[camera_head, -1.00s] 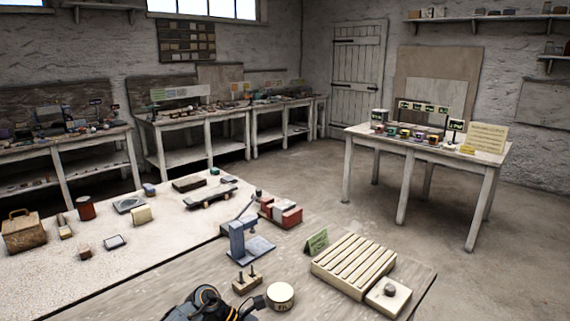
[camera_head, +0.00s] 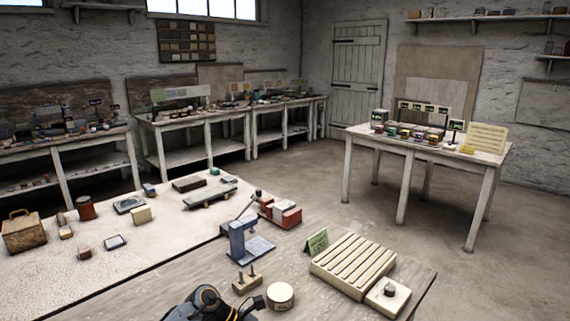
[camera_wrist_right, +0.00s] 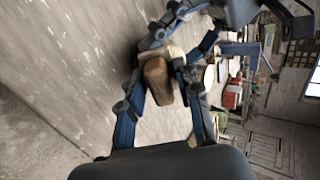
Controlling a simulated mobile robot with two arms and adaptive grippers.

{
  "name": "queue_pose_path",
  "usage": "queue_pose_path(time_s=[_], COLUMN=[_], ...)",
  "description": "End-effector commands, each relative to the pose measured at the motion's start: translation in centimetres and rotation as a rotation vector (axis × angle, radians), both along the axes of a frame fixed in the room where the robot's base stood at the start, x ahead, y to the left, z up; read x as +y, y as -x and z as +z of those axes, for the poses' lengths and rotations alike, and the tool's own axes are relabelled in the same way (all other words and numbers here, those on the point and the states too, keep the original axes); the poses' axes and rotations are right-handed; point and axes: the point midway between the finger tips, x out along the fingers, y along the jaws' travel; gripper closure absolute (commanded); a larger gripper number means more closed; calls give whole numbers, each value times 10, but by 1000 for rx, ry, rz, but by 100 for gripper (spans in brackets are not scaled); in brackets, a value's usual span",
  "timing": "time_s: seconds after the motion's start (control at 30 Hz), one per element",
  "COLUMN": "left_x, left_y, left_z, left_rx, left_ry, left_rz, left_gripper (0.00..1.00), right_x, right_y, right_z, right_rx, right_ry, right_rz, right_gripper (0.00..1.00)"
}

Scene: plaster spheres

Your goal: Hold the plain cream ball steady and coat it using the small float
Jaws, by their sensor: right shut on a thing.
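In the right wrist view my right gripper (camera_wrist_right: 163,88) is shut on a brown wooden handle, which looks like that of the small float (camera_wrist_right: 158,78). A pale cream shape (camera_wrist_right: 174,52) shows just beyond the handle. I cannot tell whether it is the cream ball or part of the float, or whether the two touch. Dark and blue parts of my left gripper (camera_wrist_right: 183,38) show close around it; its grip is hidden. Neither gripper's fingers are clear in the head view.
The floor beyond is clear.

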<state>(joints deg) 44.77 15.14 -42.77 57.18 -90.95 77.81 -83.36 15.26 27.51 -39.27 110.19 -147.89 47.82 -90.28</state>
Motion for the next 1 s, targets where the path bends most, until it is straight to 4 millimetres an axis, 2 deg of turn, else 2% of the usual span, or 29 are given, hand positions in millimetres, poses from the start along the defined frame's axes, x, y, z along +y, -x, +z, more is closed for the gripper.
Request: queue_pose_path(time_s=[0.53, 1.0], left_x=[-1, -1], left_y=[0, 0], left_z=[1, 1], left_rx=[0, 0], left_ry=[2, 3], left_rz=[-3, -2], left_gripper=[62, 62], right_x=[-19, -4], right_y=[-19, -4], right_z=[0, 0], right_rx=[-1, 0], right_ry=[1, 0], right_rz=[-2, 1], right_gripper=[97, 97])
